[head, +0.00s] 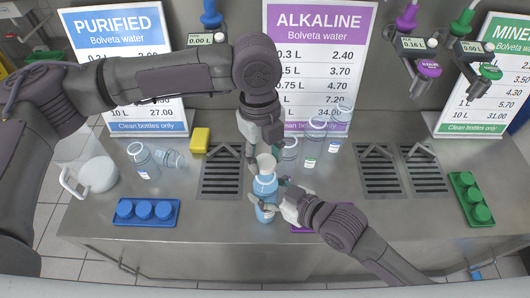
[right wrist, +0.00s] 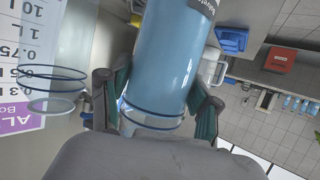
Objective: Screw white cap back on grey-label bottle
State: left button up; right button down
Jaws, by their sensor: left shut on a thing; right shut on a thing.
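The bottle (head: 265,188), filled with blue water, stands upright near the counter's front middle. In the right wrist view the bottle (right wrist: 170,60) fills the middle, and an edge of its dark grey label (right wrist: 203,6) shows at the top. My right gripper (head: 268,202) is shut around its lower body from the right; its fingers also show on both sides of the bottle in the wrist view (right wrist: 160,105). The white cap (head: 266,161) is at the bottle's top, between the fingers of my left gripper (head: 264,154), which points down. I cannot tell whether the cap touches the neck.
Clear bottles (head: 313,135) stand close behind on the right; another (head: 143,160) stands at left beside a lying one (head: 171,158). A purple tray (head: 309,229) is partly under my right arm. A blue tray (head: 127,222), white jug (head: 97,174), yellow sponge (head: 200,140) and green tray (head: 480,222) are farther off.

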dwell(0.5)
pick_arm(q)
jog(key=shift+f, duration=0.9)
jog(key=shift+f, duration=0.6)
jog(key=m, duration=0.6)
jog(key=shift+d+m+y, duration=0.15)
jog(key=shift+m+y, duration=0.25)
jog(key=m, duration=0.5)
jog(key=shift+y, duration=0.3)
jog(key=m, duration=0.5)
jog(key=shift+d+y, duration=0.1)
jog(key=shift+y, duration=0.2)
jog(key=m+t, duration=0.1)
jog(key=m, duration=0.4)
jog(key=shift+m, duration=0.4)
